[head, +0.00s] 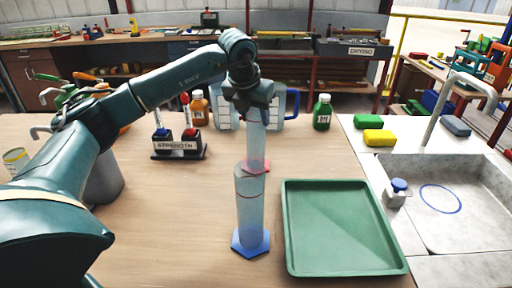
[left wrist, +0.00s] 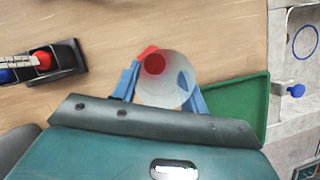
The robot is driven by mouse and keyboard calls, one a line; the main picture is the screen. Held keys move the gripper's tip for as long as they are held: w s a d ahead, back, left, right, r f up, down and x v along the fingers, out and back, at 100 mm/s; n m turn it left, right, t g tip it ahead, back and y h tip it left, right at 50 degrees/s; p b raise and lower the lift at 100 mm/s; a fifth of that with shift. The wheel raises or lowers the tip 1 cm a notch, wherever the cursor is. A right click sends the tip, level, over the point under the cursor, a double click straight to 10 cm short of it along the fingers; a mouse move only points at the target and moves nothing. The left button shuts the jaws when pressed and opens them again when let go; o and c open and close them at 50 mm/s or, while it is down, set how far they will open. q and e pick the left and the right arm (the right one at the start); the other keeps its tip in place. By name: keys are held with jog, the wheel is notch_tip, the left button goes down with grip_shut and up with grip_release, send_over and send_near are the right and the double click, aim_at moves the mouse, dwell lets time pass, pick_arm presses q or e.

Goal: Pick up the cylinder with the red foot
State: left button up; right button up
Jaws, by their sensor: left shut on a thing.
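The clear cylinder with the red foot (head: 257,140) is upright in the head view, behind the other cylinder. My left gripper (head: 254,104) is shut on its upper part from above. The red foot (head: 257,167) is partly hidden; I cannot tell whether it touches the table. In the left wrist view the cylinder (left wrist: 170,88) is seen from above between the two blue fingers, with its red foot at the far end. A clear cylinder with a blue foot (head: 250,205) stands in front on the table. My right gripper is not in view.
A green tray (head: 343,265) lies right of the cylinders, beside a sink (head: 470,225) with a tap. A labelled stand (head: 178,150) is to the left. Brown (head: 199,110) and green (head: 322,112) bottles stand behind. The front left of the wooden table is fairly clear.

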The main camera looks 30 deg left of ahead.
pick_arm(q)
jog(key=c, duration=0.5)
jog(key=shift+r, duration=0.1)
